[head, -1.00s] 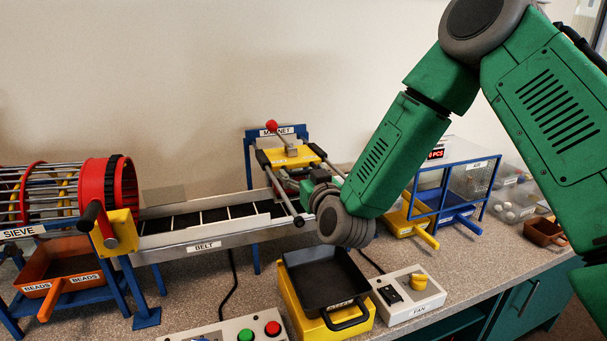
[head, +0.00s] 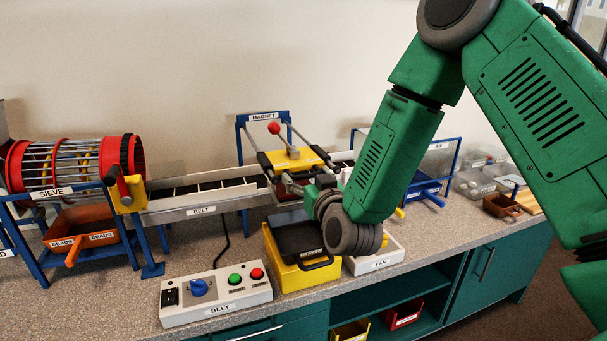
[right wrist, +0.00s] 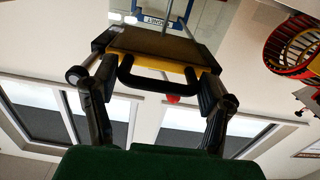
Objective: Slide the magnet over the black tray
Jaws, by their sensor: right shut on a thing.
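The magnet is a yellow carriage (head: 283,159) with a red knob, riding on two rails of a blue frame above the belt. My right gripper (head: 318,186) is at the carriage's front, partly hidden by its own wrist. In the right wrist view its two fingers (right wrist: 158,84) flank the carriage's black handle (right wrist: 127,72) and are shut on it. The black tray (head: 290,234) sits in a yellow stand in front of the belt, below the gripper. My wrist covers part of it. The carriage's underside is hidden in the head view. My left gripper is not in view.
The belt (head: 195,203) runs behind the tray, with the sieve drum (head: 75,168) at its left. The belt control box (head: 215,298) stands left of the tray. The fan box (head: 378,262) is close on its right. The blue air frame and bins stand farther right.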

